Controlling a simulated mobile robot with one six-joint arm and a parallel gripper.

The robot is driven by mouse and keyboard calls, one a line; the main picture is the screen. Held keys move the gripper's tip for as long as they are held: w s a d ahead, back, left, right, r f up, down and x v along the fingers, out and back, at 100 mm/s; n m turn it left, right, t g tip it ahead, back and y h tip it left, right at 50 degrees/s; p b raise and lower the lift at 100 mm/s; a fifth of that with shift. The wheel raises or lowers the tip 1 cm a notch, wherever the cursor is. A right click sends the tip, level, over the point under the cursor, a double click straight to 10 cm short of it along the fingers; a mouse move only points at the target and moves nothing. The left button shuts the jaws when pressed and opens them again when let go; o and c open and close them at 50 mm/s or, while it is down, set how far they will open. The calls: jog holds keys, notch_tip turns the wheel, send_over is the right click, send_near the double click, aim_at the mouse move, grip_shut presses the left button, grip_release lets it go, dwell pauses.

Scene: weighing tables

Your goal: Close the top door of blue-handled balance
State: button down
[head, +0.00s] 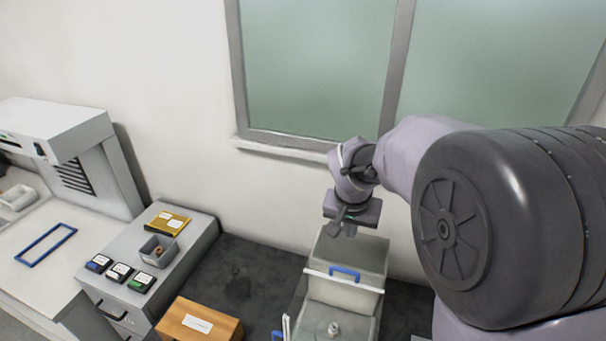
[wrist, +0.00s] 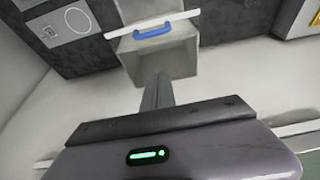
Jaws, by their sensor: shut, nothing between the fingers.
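The blue-handled balance (head: 346,255) stands on the dark table in front of the window. Its top door has a white edge bar (head: 325,276) with a blue handle (head: 344,273), about midway along the top. In front of the bar the chamber looks open from above, with a small metal object (head: 333,328) inside. In the wrist view the blue handle (wrist: 152,31) and white bar (wrist: 125,29) are at the top. My gripper (head: 350,230) is shut and empty, at the rear end of the balance, behind the handle. Its fingers also show in the wrist view (wrist: 157,88); I cannot tell whether they touch the balance.
A wooden box (head: 200,322) with a label is left of the balance. A grey drawer cabinet (head: 190,254) holds a yellow packet (head: 167,223), a grey tray (head: 150,252) and several small boxes. A wall and window sill (head: 285,145) are close behind my gripper.

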send_over(351, 264)
notch_tip(351, 264, down, 10)
jog(key=shift+w+r+b, duration=0.1)
jog(key=shift+r+b, duration=0.15)
jog(key=shift+b, duration=0.1)
jog(key=s, duration=0.1)
jog(key=s+a, duration=0.1)
jog(key=s, duration=0.1)
jog(key=shift+s+a+f, duration=0.2)
jog(key=shift+s+a, duration=0.1)
jog(key=shift+s, duration=0.05)
jog(key=shift+f, duration=0.1)
jog(key=shift+w, duration=0.1)
